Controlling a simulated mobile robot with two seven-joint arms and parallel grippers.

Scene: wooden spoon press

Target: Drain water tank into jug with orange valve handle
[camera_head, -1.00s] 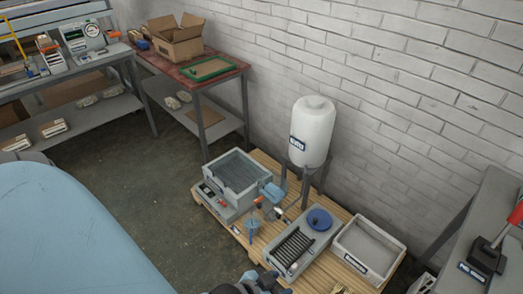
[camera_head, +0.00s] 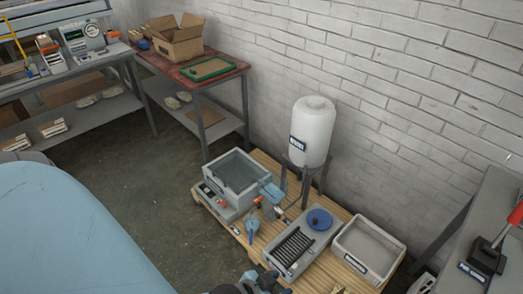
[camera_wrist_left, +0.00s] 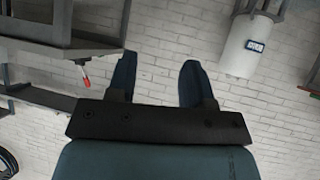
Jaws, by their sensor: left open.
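A white tank (camera_head: 312,130) with a dark label stands on a grey metal stand (camera_head: 310,182) against the wall. A grey open tub (camera_head: 236,177) sits left of it on a pallet. A small orange handle (camera_head: 258,200) shows by the tub's front right corner, near a blue part (camera_head: 272,191). Below it is a blue-grey jug-like vessel (camera_head: 252,227), small and hard to make out. My left gripper (camera_wrist_left: 158,75) is open in the left wrist view, with nothing between its fingers. The white tank (camera_wrist_left: 250,45) shows beyond it to the right.
The wooden pallet (camera_head: 236,229) also carries a grey box with a dark rack (camera_head: 295,246), a blue disc (camera_head: 319,219) and a pale bin (camera_head: 368,250). A red-topped table (camera_head: 190,68) stands behind left. A bench (camera_head: 470,225) with a red lever is at right.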

